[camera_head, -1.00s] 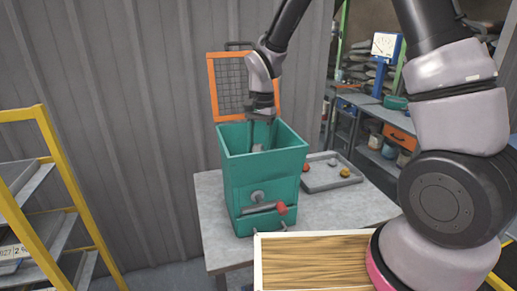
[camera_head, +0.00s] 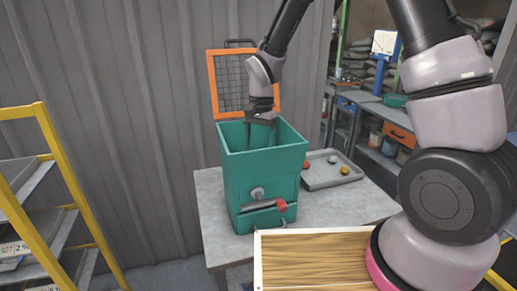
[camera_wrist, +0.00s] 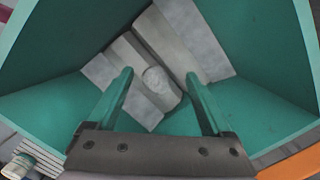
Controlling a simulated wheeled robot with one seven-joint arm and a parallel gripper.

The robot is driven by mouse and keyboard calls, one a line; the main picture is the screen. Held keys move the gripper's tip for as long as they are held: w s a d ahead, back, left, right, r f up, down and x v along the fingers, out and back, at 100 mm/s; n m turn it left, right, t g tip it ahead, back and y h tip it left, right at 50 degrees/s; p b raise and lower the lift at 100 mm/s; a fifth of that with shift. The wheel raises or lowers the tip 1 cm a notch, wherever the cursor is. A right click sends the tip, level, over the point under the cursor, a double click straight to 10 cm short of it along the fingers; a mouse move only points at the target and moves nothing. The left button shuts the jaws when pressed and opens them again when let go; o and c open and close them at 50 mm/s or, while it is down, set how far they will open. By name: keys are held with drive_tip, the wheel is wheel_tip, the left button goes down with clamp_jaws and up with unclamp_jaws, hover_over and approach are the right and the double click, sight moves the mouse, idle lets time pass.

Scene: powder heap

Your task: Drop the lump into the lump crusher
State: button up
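The lump crusher (camera_head: 262,180) is a teal box with an open hopper top, standing on a grey table. My gripper (camera_head: 260,146) points down into the hopper mouth with its two fingers apart and nothing between them. In the wrist view a pale grey rounded lump (camera_wrist: 157,80) lies at the hopper bottom, against grey blocks (camera_wrist: 190,38) between the sloping teal walls. The lump is beyond my open fingertips (camera_wrist: 159,73) in that view. The head view hides it behind the crusher's front wall.
An orange-framed mesh lid (camera_head: 231,82) stands raised behind the hopper. A grey tray (camera_head: 322,184) with red, pale and yellow pieces lies to the right. A yellow-framed shelf (camera_head: 58,165) stands at left.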

wheel_tip(320, 180, up, 12)
drive_tip(key=w+r, duration=0.1)
drive_tip(key=s+d+r+t+y, duration=0.1)
drive_tip(key=s+d+r+t, duration=0.25)
drive_tip(key=d+r, duration=0.85)
drive_tip(key=s+d+r+n+t, duration=0.1)
drive_tip(key=s+d+r+t, duration=0.3)
drive_tip(key=s+d, duration=0.7)
drive_tip(key=shift+s+r+n+t, duration=0.15)
drive_tip(key=shift+n+t, duration=0.15)
drive_tip(key=shift+t, duration=0.15)
